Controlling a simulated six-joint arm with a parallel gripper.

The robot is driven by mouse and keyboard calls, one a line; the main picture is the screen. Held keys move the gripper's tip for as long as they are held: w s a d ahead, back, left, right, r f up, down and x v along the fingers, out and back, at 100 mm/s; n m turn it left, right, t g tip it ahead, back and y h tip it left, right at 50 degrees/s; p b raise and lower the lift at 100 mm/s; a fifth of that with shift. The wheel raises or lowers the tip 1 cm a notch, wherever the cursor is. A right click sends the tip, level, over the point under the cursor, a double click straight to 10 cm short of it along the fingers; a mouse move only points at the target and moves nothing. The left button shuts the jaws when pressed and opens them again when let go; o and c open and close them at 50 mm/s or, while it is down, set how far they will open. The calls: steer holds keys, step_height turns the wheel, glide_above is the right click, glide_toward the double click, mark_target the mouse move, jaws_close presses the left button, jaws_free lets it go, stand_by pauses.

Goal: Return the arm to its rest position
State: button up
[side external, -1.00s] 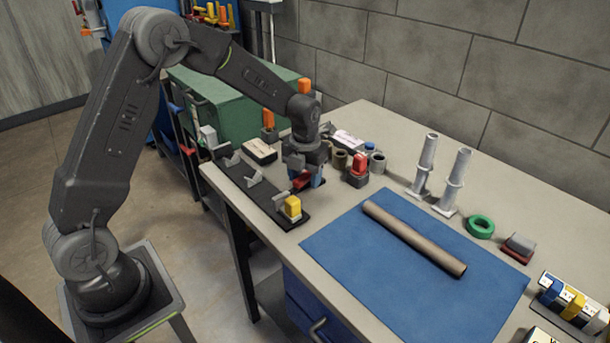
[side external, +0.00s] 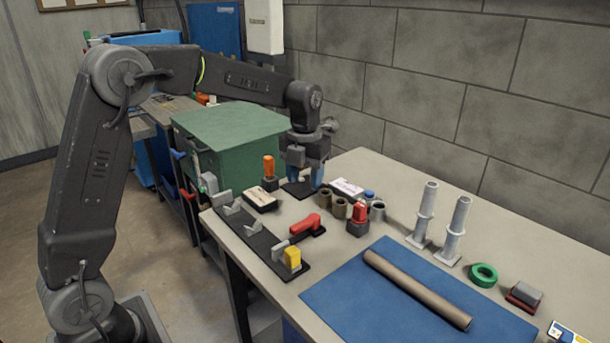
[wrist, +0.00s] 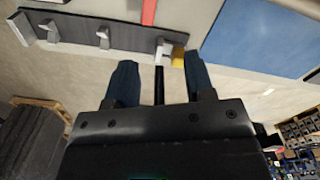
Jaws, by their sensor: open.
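My gripper (side external: 305,178) points down over the back left part of the table, beside the green box. Its two blue fingers are apart, with nothing seen held between them. In the wrist view the open fingers (wrist: 161,80) also show, with a thin dark strip between them that I cannot identify. The arm is bent at the elbow and reaches out over the table. A black rail (side external: 237,224) with grey clips lies along the table's left edge, apart from the gripper. A red handle-like part (side external: 305,224) lies beside the rail, clear of the gripper.
A yellow block (side external: 292,257) sits at the rail's near end. A green box (side external: 228,125) stands close behind the gripper. Small cylinders, a red-topped block (side external: 359,213) and two grey posts (side external: 425,210) stand to the right. A brown tube (side external: 415,288) lies on the blue mat (side external: 345,290).

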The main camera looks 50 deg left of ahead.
stand_by(0.3)
steer(key=s+d+r+n+t, duration=0.2)
steer(key=s+d+n, duration=0.1)
steer(key=s+n, duration=0.9)
steer(key=s+d+r+n+t, duration=0.3)
steer(key=s+n, duration=1)
steer(key=n, duration=0.6)
steer(key=shift+s+d+n+t, duration=0.3)
